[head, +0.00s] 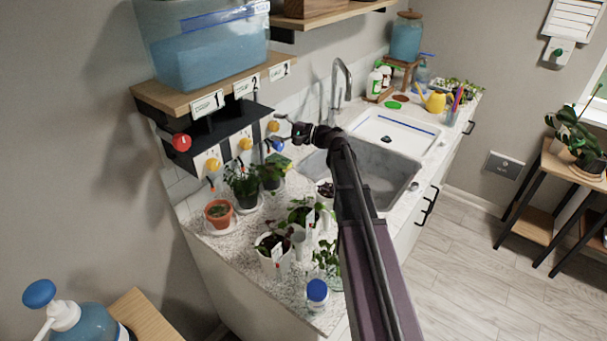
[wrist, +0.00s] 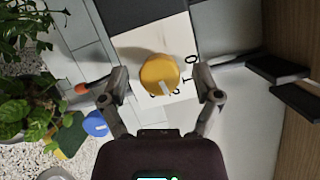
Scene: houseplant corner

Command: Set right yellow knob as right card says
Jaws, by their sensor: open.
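The right yellow knob (head: 273,126) is on the wall panel under the wooden shelf. In the wrist view the yellow knob (wrist: 157,72) sits between my gripper's two fingers (wrist: 164,84), which are spread apart. I cannot tell whether they touch it. A pale pointer mark on the knob points to the lower right there. The white dial plate (wrist: 182,43) shows a 0 and other marks, partly hidden by the knob. My gripper (head: 287,130) is at the panel in the head view.
Potted plants (head: 242,182) crowd the counter below. The sink (head: 375,172) lies to the right under my arm.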

